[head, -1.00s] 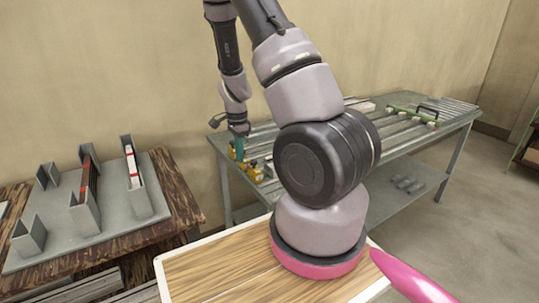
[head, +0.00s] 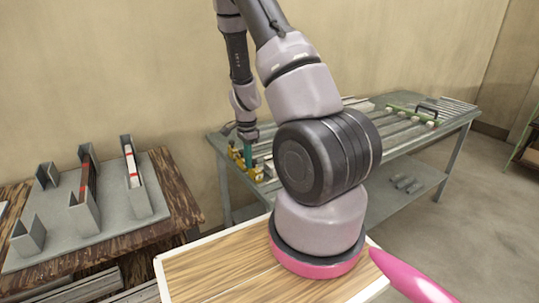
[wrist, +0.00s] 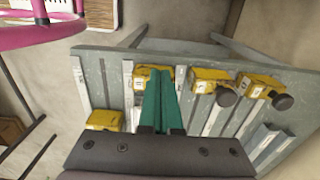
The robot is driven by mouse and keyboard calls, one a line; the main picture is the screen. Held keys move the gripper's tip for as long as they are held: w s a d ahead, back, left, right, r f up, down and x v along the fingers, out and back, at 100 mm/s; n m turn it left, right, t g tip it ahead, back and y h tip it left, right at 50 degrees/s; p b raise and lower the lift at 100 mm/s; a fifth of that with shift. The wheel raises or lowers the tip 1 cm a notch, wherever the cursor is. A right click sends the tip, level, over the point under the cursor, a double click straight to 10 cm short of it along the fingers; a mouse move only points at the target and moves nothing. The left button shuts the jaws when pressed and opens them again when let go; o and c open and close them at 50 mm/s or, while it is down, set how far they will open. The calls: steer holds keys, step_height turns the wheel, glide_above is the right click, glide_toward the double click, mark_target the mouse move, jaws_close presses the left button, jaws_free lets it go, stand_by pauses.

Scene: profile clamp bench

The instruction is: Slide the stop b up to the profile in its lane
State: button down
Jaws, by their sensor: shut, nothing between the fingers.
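Several yellow stops sit along the near edge of the grey clamp bench (head: 345,150); in the head view they are small and partly covered by my arm. In the wrist view one stop (wrist: 105,120) is at lower left, one (wrist: 143,77) is right behind my fingertips, and two (wrist: 209,79) (wrist: 257,84) are to the right, with dark round knobs. Their letters are too small to read, so I cannot tell which is stop b. My gripper (wrist: 159,70) has its green fingers shut and empty; it also shows in the head view (head: 248,164). Contact with the stop behind is unclear.
Pale metal strips run along the bench lanes. A green bar with a black handle (head: 427,107) lies at the bench's far right. A grey rack (head: 95,220) with upright holders stands on a wooden table at left. Grey pieces (head: 405,183) lie on the lower shelf.

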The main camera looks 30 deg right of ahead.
steer(key=shift+w+d, duration=0.1)
steer(key=shift+d, duration=3.25)
steer(key=shift+a+r, duration=0.1)
steer(key=shift+a, duration=0.8)
step_height(320, 180, up, 7)
steer(key=shift+a, duration=0.1)
